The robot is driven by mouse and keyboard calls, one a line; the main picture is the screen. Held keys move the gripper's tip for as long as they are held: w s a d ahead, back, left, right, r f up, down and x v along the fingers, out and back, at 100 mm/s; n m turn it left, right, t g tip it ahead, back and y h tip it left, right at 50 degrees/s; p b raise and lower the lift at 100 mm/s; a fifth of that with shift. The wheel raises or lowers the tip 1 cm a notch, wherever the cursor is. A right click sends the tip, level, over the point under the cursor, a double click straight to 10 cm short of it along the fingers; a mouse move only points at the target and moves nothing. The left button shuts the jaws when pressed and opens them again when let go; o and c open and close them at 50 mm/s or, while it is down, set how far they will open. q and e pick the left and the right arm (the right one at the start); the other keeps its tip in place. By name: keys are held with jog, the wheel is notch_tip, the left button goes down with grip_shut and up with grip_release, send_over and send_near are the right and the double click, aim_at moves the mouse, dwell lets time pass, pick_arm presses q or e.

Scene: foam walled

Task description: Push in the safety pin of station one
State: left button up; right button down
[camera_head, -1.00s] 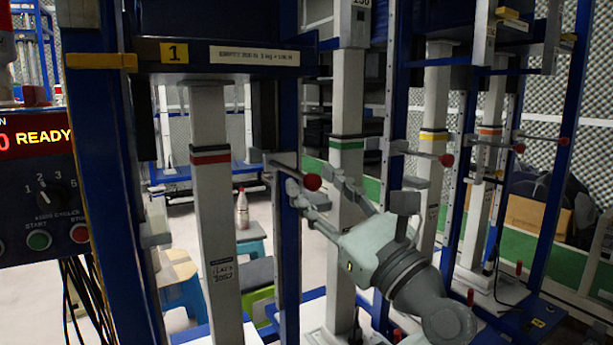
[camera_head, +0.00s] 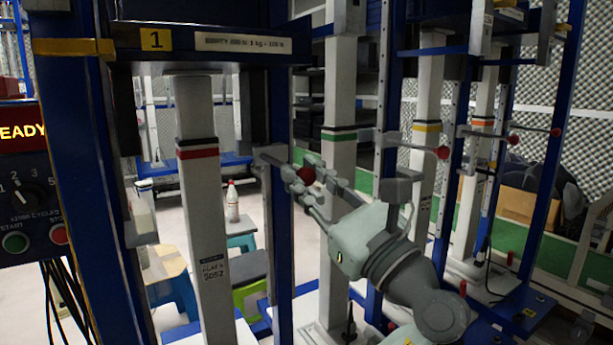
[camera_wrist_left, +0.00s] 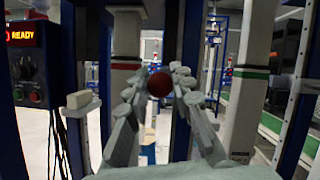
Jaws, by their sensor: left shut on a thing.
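Station one is the blue frame with the yellow "1" label (camera_head: 156,39) and a white column with a red band (camera_head: 197,148). Its safety pin ends in a dark red ball knob (camera_head: 305,174) at the frame's right post. My left gripper (camera_head: 309,178) is at this knob, its fingers on both sides and shut on it. In the left wrist view the red knob (camera_wrist_left: 159,84) sits between the two fingertips (camera_wrist_left: 158,82). The pin's shaft is mostly hidden behind the knob and fingers. My right gripper is not in view.
A control box (camera_head: 25,185) reading "READY" stands at the left. Other stations with green (camera_head: 339,135) and yellow bands, each with red-knobbed pins (camera_head: 443,153), stand close by on the right. Stools (camera_head: 240,231) and a bottle (camera_head: 232,203) are behind.

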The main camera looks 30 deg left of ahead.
aim_at(278, 162)
pick_arm(q)
grip_shut()
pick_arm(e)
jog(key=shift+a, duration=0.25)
